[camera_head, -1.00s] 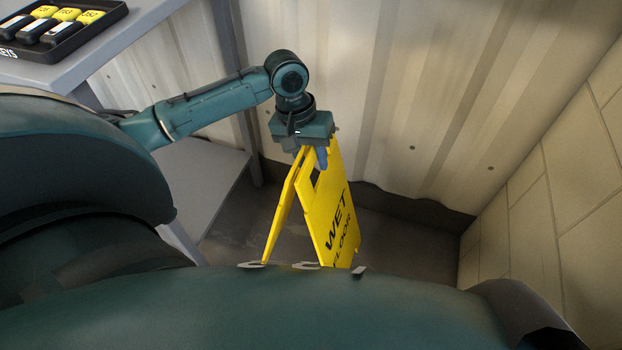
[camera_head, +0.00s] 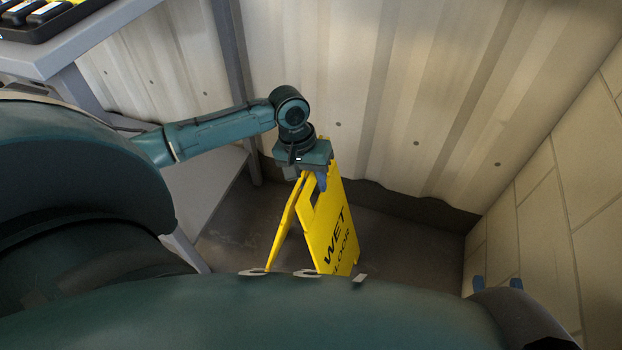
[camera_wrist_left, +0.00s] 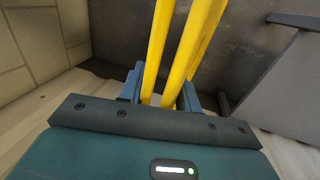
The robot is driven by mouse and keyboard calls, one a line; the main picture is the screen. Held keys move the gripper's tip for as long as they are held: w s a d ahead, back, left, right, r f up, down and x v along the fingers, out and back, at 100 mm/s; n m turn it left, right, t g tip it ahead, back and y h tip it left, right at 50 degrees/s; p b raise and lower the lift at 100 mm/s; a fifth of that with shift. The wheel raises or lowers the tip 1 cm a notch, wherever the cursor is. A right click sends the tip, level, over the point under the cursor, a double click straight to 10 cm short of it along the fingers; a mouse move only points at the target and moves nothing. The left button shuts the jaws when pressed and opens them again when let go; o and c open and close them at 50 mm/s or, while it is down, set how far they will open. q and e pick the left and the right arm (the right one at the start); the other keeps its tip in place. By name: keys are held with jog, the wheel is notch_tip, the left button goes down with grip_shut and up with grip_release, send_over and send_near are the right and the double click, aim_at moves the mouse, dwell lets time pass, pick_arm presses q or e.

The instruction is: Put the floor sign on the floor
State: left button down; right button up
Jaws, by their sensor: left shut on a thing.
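The yellow floor sign (camera_head: 333,235), marked with dark "WET" lettering, hangs upright with its two panels slightly spread. My left gripper (camera_head: 310,178) is shut on its top edge. In the left wrist view, the sign's yellow panels (camera_wrist_left: 185,45) run away between the blue fingers of my left gripper (camera_wrist_left: 162,88). My own body hides part of the sign's lower edge, so I cannot tell whether it touches the floor (camera_head: 385,225). The blue fingertips of my right gripper (camera_head: 497,284) show at the lower right, apart, with nothing between them.
A corrugated metal wall (camera_head: 400,90) stands behind the sign. A block wall (camera_head: 550,220) closes the right side. Bare floor lies around the sign.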

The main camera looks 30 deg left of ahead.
pick_arm(q)
jog(key=c, duration=1)
grip_release()
jog(key=shift+f, duration=0.1)
pick_arm(e)
jog(key=shift+f, duration=0.1)
pick_arm(q)
jog(key=p+v, duration=0.4)
jog(key=v, duration=0.8)
pick_arm(e)
jog(key=g, duration=0.1)
jog(key=s+d+m+g+h, duration=0.1)
jog(key=g, duration=0.1)
jog(key=shift+s+h, duration=0.1)
jog(key=shift+h, duration=0.2)
